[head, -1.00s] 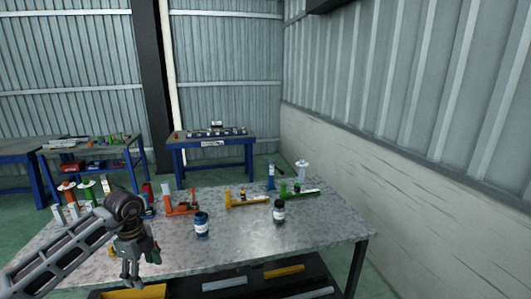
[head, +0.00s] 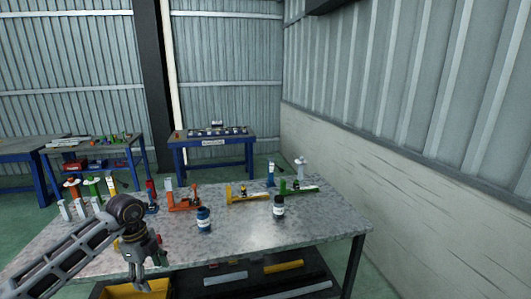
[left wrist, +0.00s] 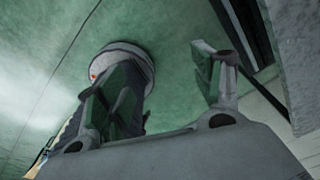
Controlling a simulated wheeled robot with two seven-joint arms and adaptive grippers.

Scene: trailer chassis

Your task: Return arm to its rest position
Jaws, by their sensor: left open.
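My left arm comes in from the left in the head view, over the near left part of the metal table (head: 300,228). My left gripper (head: 146,278) hangs fingers-down at the table's front edge. It is open and empty. In the left wrist view its two fingers (left wrist: 160,95) stand apart, with green floor behind them and a dark cylindrical part with a pale rim beyond the left finger. My right arm and gripper are not in view.
A yellow bin (head: 135,291) is below the front edge. The table's right front is clear.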

